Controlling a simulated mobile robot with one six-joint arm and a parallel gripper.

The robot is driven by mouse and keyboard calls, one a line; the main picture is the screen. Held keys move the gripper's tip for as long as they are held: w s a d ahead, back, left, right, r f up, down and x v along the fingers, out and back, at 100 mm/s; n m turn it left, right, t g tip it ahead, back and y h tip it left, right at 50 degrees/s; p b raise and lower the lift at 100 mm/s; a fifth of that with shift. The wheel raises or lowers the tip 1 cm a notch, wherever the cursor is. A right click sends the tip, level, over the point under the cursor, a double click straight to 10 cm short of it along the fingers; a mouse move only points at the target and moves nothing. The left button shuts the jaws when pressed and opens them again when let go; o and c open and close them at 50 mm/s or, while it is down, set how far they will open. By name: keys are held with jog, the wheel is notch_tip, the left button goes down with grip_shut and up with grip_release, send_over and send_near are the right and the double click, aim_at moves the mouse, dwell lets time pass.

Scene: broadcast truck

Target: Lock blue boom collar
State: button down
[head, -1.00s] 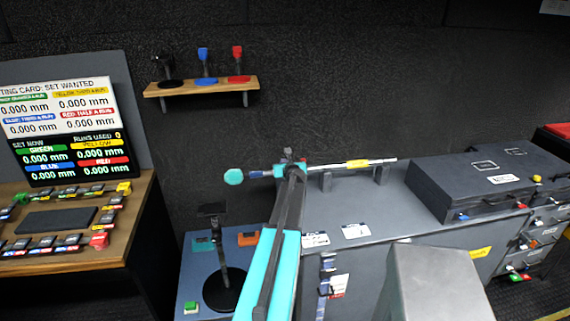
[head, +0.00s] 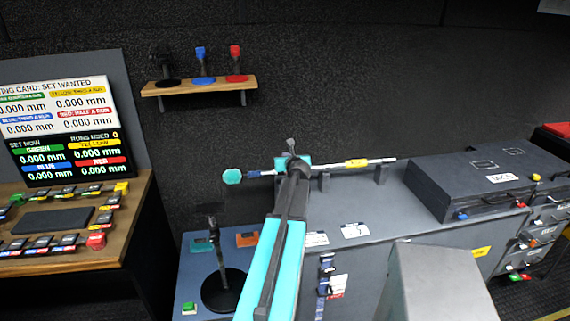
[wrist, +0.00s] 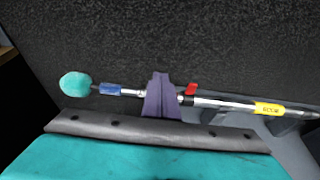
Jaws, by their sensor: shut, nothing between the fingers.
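The boom is a thin silver pole (head: 325,166) with a teal foam tip (head: 232,176) at its left end. The blue collar (head: 254,174) sits just right of the tip; the wrist view shows it as a blue band (wrist: 111,89). A yellow collar (head: 356,163) is further right. A red piece (wrist: 190,90) sits on the pole between them. My gripper (head: 291,147) is near the pole, right of the blue collar. In the wrist view its dark fingers (wrist: 160,80) are together and empty, covering part of the pole between the blue collar and the red piece.
Two brackets (head: 382,173) stand under the pole on the grey bench. A dark case (head: 470,185) lies right. A stand with a round black base (head: 223,290) is left of my arm. A wall shelf (head: 200,86) and a console (head: 60,225) with a screen are further left.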

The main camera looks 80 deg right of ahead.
jog(key=shift+s+a+r, duration=0.1)
jog(key=shift+a+r, duration=0.15)
jog(key=shift+r, duration=0.3)
jog(key=shift+s+a+r, duration=0.1)
jog(key=shift+a+r, duration=0.1)
jog(key=shift+r, duration=0.35)
